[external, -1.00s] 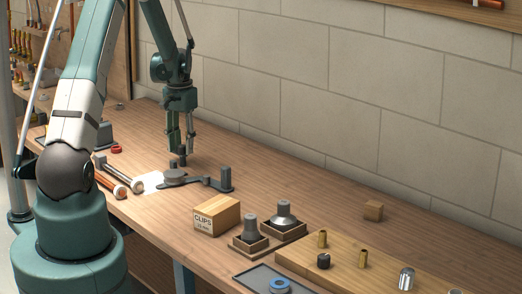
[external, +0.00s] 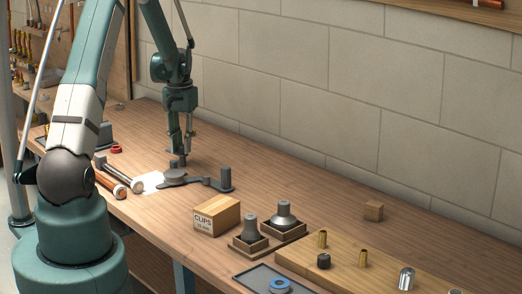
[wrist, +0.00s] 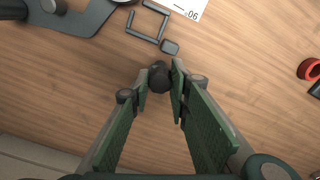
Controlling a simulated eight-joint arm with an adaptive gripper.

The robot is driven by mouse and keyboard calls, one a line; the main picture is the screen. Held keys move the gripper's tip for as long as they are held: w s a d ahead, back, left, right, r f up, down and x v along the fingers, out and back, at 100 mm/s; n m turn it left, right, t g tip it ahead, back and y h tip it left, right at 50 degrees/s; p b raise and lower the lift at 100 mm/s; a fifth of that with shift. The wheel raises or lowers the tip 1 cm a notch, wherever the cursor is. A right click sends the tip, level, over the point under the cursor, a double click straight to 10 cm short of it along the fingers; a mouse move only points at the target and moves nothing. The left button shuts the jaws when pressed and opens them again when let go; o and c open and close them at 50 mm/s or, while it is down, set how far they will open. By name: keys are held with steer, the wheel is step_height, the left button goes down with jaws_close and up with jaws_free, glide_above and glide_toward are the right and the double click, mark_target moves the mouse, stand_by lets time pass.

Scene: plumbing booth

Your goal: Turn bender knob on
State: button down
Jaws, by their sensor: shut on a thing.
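The dark grey bender (external: 190,179) lies on the workbench, with a round disc and an upright post at its right end. Part of its grey body (wrist: 85,18) shows at the upper left of the wrist view. A small dark round knob (wrist: 158,80) sits between my fingertips, partly hidden by them. My gripper (external: 180,154) points down beside the bender's far left end. In the wrist view my gripper (wrist: 158,76) is shut on the knob, with the green finger pads on either side.
A CLIPS box (external: 217,215) and two fittings in wooden holders stand to the right. A white marked sheet (wrist: 180,8) lies by the bender. Bench behind is clear to the block wall.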

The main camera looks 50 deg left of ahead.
mark_target(182, 145)
steer(key=n+b, duration=0.2)
steer(key=n, duration=0.2)
steer(key=shift+f+b, duration=0.15)
steer(key=shift+b, duration=0.2)
steer(key=n+b, duration=0.2)
steer(key=n, duration=0.1)
steer(key=shift+n, duration=0.4)
steer(key=n+b, duration=0.1)
steer(key=n, duration=0.3)
steer(key=shift+n, duration=0.3)
steer(key=shift+n+b, duration=0.75)
steer(key=shift+n, duration=0.95)
steer(key=c, duration=2.2)
jaws_free()
steer(key=shift+o, duration=0.2)
steer(key=shift+r, duration=0.2)
step_height(182, 145, up, 12)
